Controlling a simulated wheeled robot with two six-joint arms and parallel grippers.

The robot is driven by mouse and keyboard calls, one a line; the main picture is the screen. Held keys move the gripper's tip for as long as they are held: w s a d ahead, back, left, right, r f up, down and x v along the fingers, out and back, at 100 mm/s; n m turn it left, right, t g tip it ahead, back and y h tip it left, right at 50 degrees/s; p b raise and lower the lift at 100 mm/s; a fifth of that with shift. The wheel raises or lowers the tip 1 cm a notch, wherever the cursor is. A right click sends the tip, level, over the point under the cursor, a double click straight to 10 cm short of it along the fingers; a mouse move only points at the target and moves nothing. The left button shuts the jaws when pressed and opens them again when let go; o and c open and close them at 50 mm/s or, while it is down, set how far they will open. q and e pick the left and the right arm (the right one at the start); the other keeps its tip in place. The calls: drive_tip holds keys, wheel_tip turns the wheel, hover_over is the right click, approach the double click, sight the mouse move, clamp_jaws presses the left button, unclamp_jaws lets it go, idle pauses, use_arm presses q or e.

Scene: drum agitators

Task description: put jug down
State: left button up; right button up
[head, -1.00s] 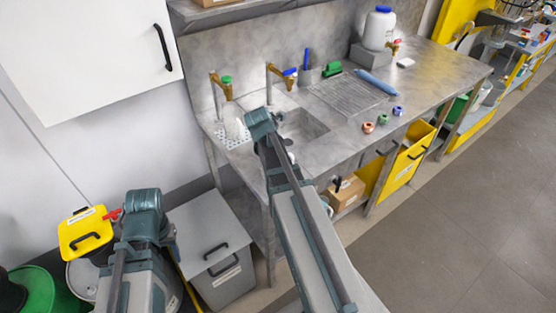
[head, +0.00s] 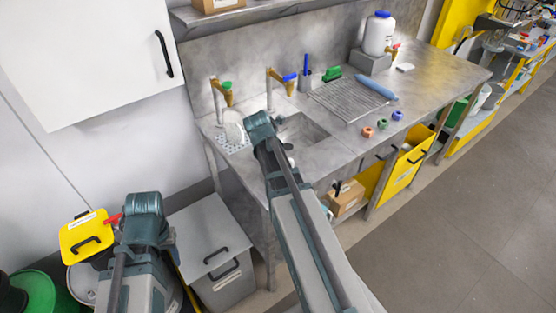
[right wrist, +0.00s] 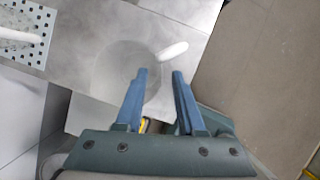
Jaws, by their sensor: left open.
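In the right wrist view a translucent round jug (right wrist: 120,78) with a white handle (right wrist: 173,50) is below my right gripper (right wrist: 161,72), over the grey bench near its edge. The blue fingers are apart, with nothing clearly held between them; the handle lies just beyond their tips. Whether the jug's base touches the bench is hard to tell. In the head view my right arm hides most of this spot. My left gripper (head: 143,205) is low at the left, away from the bench; its fingers are hardly visible.
A perforated drain plate (head: 238,146) with a whitish vessel (head: 234,129) is left of the sink (head: 302,131). Two taps stand behind. A ribbed drainer (head: 345,98) and small coloured rings (head: 382,123) are to the right. A grey bin (head: 222,270) stands below.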

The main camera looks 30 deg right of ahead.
drive_tip(key=p+v, duration=0.9)
drive_tip(key=v, duration=0.2)
drive_tip(key=shift+p, duration=0.35)
drive_tip(key=s+a+m+y, duration=0.1)
drive_tip(key=s+a+m, duration=0.3)
drive_tip(key=a, duration=0.5)
drive_tip(key=s+a+m+g+y, duration=0.1)
drive_tip(key=s+a+m, duration=0.4)
drive_tip(key=a+m, duration=0.3)
drive_tip(key=s+a+f+m+y, duration=0.1)
drive_tip(key=s+a+m, duration=0.3)
drive_tip(key=a, duration=0.6)
drive_tip(key=shift+s+m+g, duration=0.25)
drive_tip(key=shift+m+g, duration=0.15)
drive_tip(key=shift+m, duration=0.8)
drive_tip(key=shift+d+f, duration=0.1)
drive_tip(key=shift+f, duration=0.1)
